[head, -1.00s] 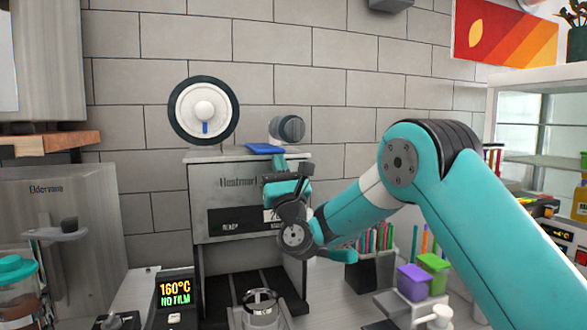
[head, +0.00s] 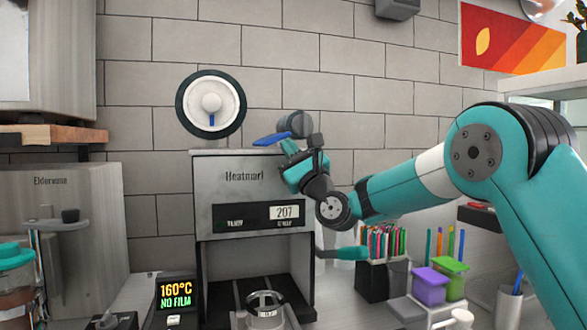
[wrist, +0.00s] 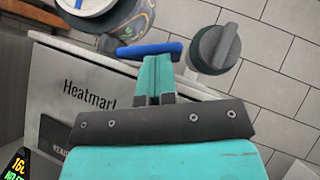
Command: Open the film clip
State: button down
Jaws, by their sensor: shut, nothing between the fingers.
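The cup sealer (head: 225,188) stands against the tiled wall, with a display reading 207. A flat blue lever (head: 270,140), which looks like the film clip, is at its top edge. In the head view it tilts up to the right. In the wrist view the blue lever (wrist: 150,49) lies just beyond the fingertips. My gripper (head: 287,148) is shut and empty, right beside the lever's underside. In the wrist view my gripper (wrist: 157,62) points up at the lever; I cannot tell if they touch.
A grey round knob (head: 296,124) sits behind the lever, close to my gripper. A white disc (head: 211,103) with a blue handle is above the sealer. A small screen (head: 176,293) reads 160°C, NO FILM. Pen holders and purple and green boxes (head: 429,287) stand at the right.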

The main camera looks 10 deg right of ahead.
jog(key=r+n+g+y+p, duration=0.1)
jog(key=n+g, duration=0.1)
jog(key=n, duration=0.1)
jog(key=r+n+g+y+p, duration=0.1)
jog(key=n+g, duration=0.2)
jog(key=n, duration=0.1)
jog(key=r+n+g+y+p, duration=0.1)
jog(key=r+n+g, duration=0.1)
jog(key=n+g, duration=0.1)
jog(key=shift+a+n, duration=0.25)
jog(key=shift+n, duration=0.15)
jog(key=shift+r, duration=0.1)
